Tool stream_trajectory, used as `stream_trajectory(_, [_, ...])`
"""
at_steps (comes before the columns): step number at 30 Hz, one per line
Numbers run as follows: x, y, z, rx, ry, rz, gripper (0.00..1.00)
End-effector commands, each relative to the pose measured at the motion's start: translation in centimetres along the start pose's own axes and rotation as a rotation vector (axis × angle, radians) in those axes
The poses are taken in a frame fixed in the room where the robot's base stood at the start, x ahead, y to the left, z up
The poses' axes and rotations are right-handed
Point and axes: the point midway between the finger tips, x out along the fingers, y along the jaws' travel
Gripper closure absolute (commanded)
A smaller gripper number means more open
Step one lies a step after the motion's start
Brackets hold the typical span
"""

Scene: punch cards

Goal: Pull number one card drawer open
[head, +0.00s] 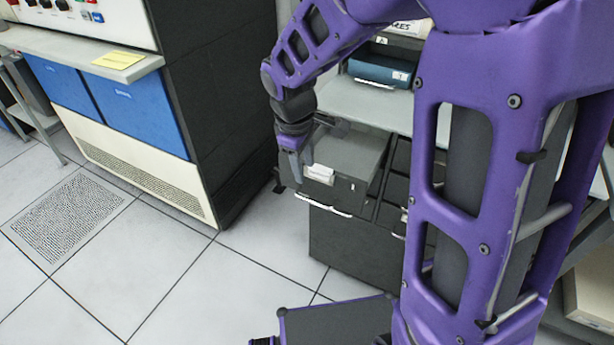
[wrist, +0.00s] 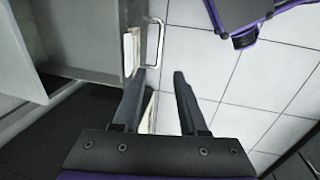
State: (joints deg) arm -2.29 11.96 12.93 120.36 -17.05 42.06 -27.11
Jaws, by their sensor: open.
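A grey card drawer (head: 348,190) with a white label (head: 319,174) and a silver bar handle (head: 324,206) is in the cabinet under the desk in the head view. The label is too small to read. The drawer front appears to stand out from the cabinet; I cannot tell how far. My gripper (wrist: 160,76) is open and empty, just above the drawer front. In the wrist view the handle (wrist: 160,42) lies just ahead of the fingertips, closest to the left finger, and not between them. My gripper (head: 303,168) partly covers the drawer's left side in the head view.
More dark drawers (head: 397,180) sit to the right, partly behind my arm. A black machine cabinet (head: 218,90) with blue panels stands left. Tiled floor (head: 255,260) is clear in front.

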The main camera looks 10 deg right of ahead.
Motion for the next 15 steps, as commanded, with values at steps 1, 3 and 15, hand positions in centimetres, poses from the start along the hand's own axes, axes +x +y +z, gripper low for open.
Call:
stream_trajectory(1, [-1.4, 0.1, -0.1, 0.0, 0.003, 0.004, 0.58])
stream_trajectory(3, [-2.7, 0.1, 0.0, 0.0, 0.002, 0.003, 0.58])
stream_trajectory(15, [-5.2, 0.0, 0.0, -0.001, 0.0, 0.0, 0.58])
